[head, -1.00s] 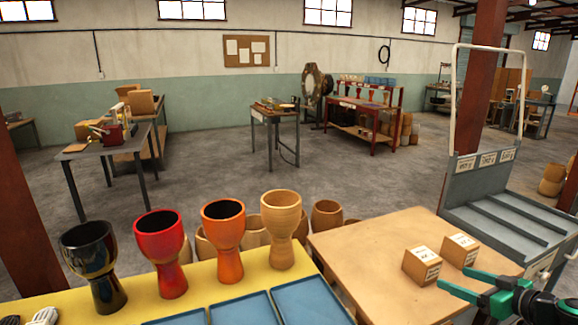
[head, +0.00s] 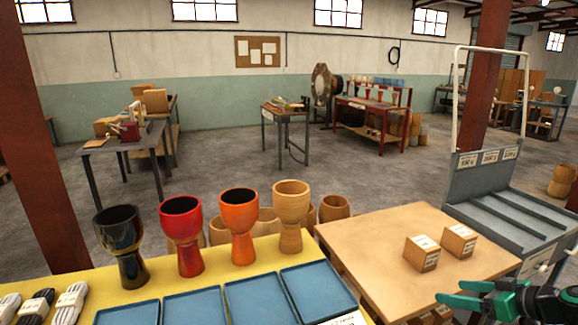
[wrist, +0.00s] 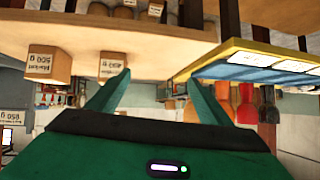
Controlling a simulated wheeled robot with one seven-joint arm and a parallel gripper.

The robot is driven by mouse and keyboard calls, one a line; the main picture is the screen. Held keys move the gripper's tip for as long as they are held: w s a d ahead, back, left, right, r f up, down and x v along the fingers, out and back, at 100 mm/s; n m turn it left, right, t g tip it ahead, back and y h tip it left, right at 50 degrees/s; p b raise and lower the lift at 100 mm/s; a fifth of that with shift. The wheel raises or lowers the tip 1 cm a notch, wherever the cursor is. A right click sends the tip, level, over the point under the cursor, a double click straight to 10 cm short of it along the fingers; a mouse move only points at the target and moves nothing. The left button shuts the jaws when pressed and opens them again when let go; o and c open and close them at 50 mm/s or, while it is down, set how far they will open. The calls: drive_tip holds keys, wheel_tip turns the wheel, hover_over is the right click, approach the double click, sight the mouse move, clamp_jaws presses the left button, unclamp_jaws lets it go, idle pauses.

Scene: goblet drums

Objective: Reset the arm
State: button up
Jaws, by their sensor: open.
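My gripper (head: 462,294) is at the lower right of the head view, with green fingers pointing left. It is open and empty, in front of the wooden table (head: 385,240). In the wrist view, which is upside down, the two green fingers of my gripper (wrist: 160,95) stand apart with nothing between them. The tabletop with labelled blocks (wrist: 48,64) shows beyond them. Part of my arm is cut off by the right edge of the head view.
Black, red, orange and plain goblet drums (head: 292,215) stand on a yellow table (head: 75,278) with blue trays (head: 318,290). Two labelled wooden blocks (head: 421,253) sit on the wooden table. A grey cart (head: 510,225) stands at the right.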

drive_tip(key=s+a+r+m+g+h, duration=0.1)
drive_tip(key=s+r+m+g, duration=0.2)
drive_tip(key=s, duration=0.5)
drive_tip(key=s+a+r+m+g+h, duration=0.1)
drive_tip(key=s+r+m+g+h, duration=0.1)
drive_tip(key=s, duration=0.7)
drive_tip(key=s+a+r+m+g+h, duration=0.1)
drive_tip(key=s+r+m+g+h, duration=0.1)
drive_tip(key=s+r+m+g, duration=0.2)
drive_tip(key=s+r+m, duration=0.2)
drive_tip(key=s+r, duration=0.1)
drive_tip(key=s, duration=0.1)
drive_tip(key=shift+s+g, duration=0.3)
drive_tip(key=shift+g, duration=0.1)
drive_tip(key=shift+w+f, duration=0.3)
drive_tip(key=shift+w, duration=0.35)
drive_tip(key=shift+s, duration=0.1)
